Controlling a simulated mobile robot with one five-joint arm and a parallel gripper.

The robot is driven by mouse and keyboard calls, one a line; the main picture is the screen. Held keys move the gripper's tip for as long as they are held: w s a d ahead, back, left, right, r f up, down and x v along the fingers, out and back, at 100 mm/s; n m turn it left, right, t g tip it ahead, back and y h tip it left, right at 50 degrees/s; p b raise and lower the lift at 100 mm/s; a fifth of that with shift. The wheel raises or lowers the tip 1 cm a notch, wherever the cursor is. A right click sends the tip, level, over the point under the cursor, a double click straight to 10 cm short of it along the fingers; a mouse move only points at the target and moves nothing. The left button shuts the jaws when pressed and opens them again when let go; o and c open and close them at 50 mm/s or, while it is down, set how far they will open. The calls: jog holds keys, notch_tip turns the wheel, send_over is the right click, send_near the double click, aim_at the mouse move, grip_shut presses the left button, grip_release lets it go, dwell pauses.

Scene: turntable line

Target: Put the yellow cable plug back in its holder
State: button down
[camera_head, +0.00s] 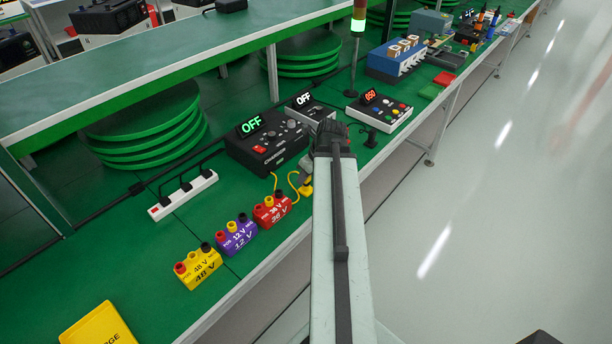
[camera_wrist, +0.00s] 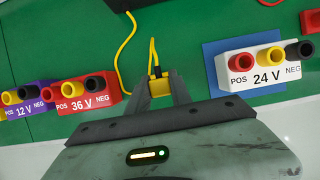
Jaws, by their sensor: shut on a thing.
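The yellow cable plug (camera_wrist: 159,87) is between the two fingers of my gripper (camera_wrist: 158,98) in the wrist view, and the gripper is shut on it. A thin yellow cable runs up from the plug toward a dark box at the top. In the head view the plug (camera_head: 306,189) shows just left of my arm, by the black charger (camera_head: 267,143), with its yellow cable beside it. My arm hides most of the gripper there. I cannot make out which thing is the plug's holder.
A red 36 V block (camera_wrist: 88,95) and a purple 12 V block (camera_wrist: 27,104) stand left of my gripper. A white 24 V block (camera_wrist: 262,72) on a blue mat (camera_wrist: 212,49) stands right. A yellow 48 V block (camera_head: 199,270) and white power strip (camera_head: 184,195) are farther left.

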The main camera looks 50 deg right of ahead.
jog(key=shift+f+b, duration=0.45)
dwell(0.6)
jog(key=c, duration=1.1)
grip_release()
jog(key=shift+r, duration=0.1)
jog(key=shift+r+p, duration=3.7)
jog(key=shift+p, duration=0.1)
